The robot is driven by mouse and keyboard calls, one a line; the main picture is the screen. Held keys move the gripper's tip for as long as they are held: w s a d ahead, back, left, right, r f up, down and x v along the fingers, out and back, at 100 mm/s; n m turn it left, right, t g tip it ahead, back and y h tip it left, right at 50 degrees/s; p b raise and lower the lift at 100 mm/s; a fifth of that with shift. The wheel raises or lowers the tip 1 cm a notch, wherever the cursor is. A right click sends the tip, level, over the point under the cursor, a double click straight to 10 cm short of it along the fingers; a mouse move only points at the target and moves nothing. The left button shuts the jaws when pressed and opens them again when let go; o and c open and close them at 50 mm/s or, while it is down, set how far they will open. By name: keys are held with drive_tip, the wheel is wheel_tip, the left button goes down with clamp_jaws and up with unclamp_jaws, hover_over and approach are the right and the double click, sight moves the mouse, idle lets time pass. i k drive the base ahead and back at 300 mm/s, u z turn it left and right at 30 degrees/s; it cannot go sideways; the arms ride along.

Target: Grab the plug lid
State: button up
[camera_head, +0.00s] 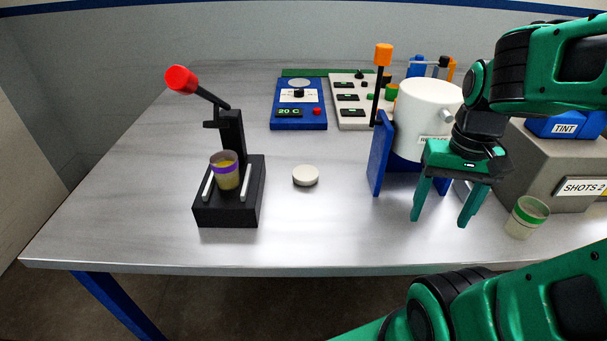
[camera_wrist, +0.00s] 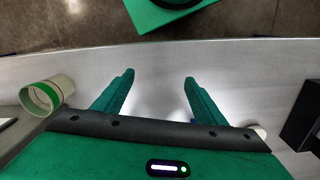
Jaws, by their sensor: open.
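A small round white lid (camera_head: 306,176), most likely the plug lid, lies flat on the metal table between the black press and the blue stand. In the wrist view a pale round edge, probably the same lid (camera_wrist: 258,131), shows at the right, partly hidden behind my gripper's body. My gripper (camera_head: 440,218) points down in front of the white pot, well to the right of the lid. Its two fingers are apart with nothing between them, as the wrist view (camera_wrist: 159,80) also shows.
A black press (camera_head: 229,205) with a red-knobbed lever holds a purple-banded cup (camera_head: 225,172). The white pot (camera_head: 425,110) sits by a blue stand (camera_head: 381,155). A green-banded cup (camera_head: 525,219) stands right of my gripper. The table's front middle is clear.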

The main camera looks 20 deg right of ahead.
sight(302, 176)
drive_tip(key=z, duration=0.85)
drive_tip(key=k, duration=0.85)
drive_tip(key=z, duration=0.25)
drive_tip(key=i, duration=0.5)
